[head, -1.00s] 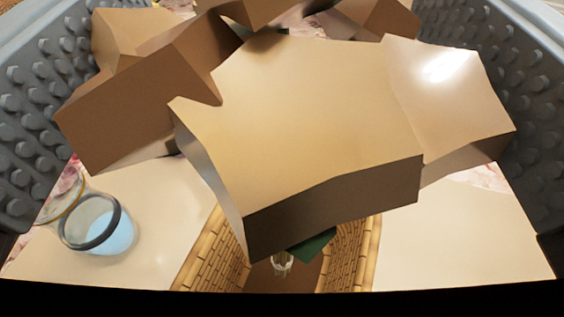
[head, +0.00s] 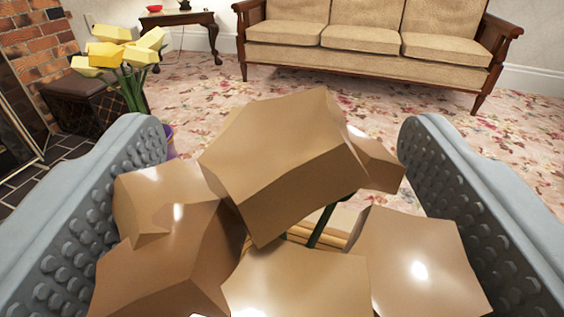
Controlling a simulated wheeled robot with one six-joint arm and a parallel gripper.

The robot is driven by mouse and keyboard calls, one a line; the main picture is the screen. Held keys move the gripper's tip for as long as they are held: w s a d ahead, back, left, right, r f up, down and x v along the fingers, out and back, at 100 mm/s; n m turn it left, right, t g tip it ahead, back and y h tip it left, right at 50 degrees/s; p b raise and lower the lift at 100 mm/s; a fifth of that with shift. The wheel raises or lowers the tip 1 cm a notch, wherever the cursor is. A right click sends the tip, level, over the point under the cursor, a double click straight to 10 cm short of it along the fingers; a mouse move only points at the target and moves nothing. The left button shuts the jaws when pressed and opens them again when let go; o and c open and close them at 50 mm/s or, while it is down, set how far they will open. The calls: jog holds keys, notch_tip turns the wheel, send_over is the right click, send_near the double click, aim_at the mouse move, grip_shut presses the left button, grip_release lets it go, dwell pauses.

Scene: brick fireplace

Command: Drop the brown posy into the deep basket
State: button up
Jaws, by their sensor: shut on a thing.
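The brown posy (head: 285,160) is a cluster of several large, blocky brown blooms, with a dark green stem showing between them. It fills the lower middle of the head view, between the two grey studded fingers of my gripper (head: 278,150). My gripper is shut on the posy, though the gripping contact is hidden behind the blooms. A small strip of the tan woven basket (head: 330,241) shows below the blooms; its opening and depth are hidden.
A yellow posy (head: 122,52) stands at the left beside a dark stool (head: 85,103) and the brick fireplace (head: 35,45). A tan sofa (head: 365,45) and a small dark table (head: 178,20) stand at the back. The floral carpet (head: 235,95) before the sofa is open.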

jog(key=shift+f, duration=0.25)
jog(key=o, duration=1)
jog(key=shift+r, duration=0.1)
jog(key=shift+r, duration=0.25)
jog(key=s, duration=1.2)
jog(key=shift+r, duration=0.3)
